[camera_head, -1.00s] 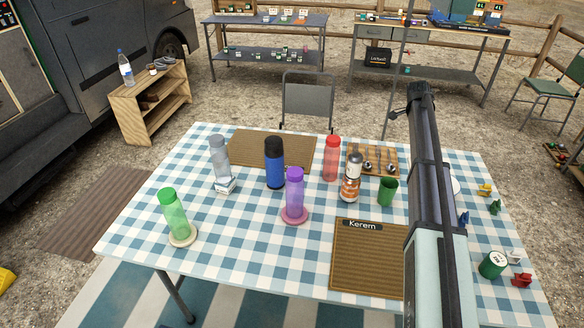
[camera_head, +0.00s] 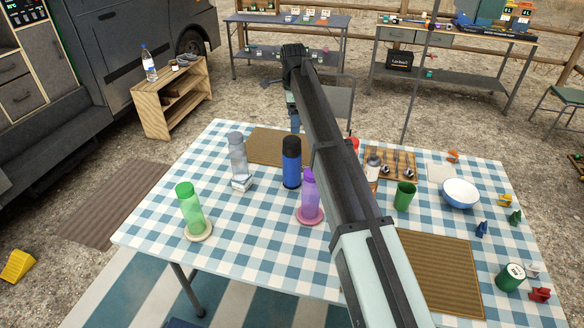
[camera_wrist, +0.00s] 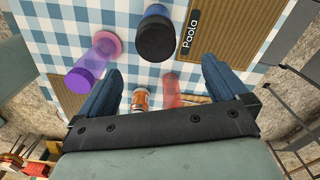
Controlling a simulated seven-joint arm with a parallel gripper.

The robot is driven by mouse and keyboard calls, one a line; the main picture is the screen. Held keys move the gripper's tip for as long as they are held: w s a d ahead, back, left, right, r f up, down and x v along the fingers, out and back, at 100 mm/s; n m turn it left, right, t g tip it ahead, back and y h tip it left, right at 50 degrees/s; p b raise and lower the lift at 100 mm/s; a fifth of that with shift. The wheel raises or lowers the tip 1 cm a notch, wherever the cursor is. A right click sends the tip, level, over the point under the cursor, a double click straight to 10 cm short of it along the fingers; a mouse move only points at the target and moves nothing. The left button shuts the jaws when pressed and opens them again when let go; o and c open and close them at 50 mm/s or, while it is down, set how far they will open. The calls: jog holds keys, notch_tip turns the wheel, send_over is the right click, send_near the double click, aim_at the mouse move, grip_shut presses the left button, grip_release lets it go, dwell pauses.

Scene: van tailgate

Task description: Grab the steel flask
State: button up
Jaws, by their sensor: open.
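An opaque blue flask with a black cap (camera_head: 291,163) stands upright on the checked table; the frames do not confirm it is steel. A translucent grey bottle (camera_head: 237,155) stands to its left behind a small white block. My gripper (camera_head: 294,112) is partly hidden by my arm in the head view, above the table's far side, beyond the blue flask. In the wrist view my gripper (camera_wrist: 161,65) is open, with two blue fingers spread wide and nothing held. There the blue flask (camera_wrist: 155,37) shows from above, apart from the fingers and just ahead of their tips.
A purple bottle (camera_head: 309,198) stands close in front of the blue flask. A red bottle (camera_wrist: 173,90) and an orange-labelled bottle (camera_wrist: 140,98) are near. A green bottle (camera_head: 190,208) stands at left, a green cup (camera_head: 404,196) at right. The front left tabletop is clear.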

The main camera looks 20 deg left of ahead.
aim_at(289, 139)
jog(key=shift+s+a+r, duration=0.1)
jog(key=shift+s+a, duration=0.45)
jog(key=shift+a, duration=0.2)
jog(key=shift+f, duration=0.35)
notch_tip(289, 139, down, 8)
jog(key=shift+r, duration=0.15)
jog(key=shift+w+d+f, duration=0.1)
jog(key=shift+d+f, duration=0.05)
jog(key=shift+f, duration=0.75)
jog(key=shift+w+d+f, duration=0.1)
jog(key=shift+d+f, duration=0.05)
jog(key=shift+f, duration=0.7)
jog(key=shift+d+f, duration=0.15)
jog(key=shift+f, duration=0.75)
jog(key=shift+c, duration=0.3)
jog(key=c, duration=1.7)
jog(key=shift+r, duration=0.1)
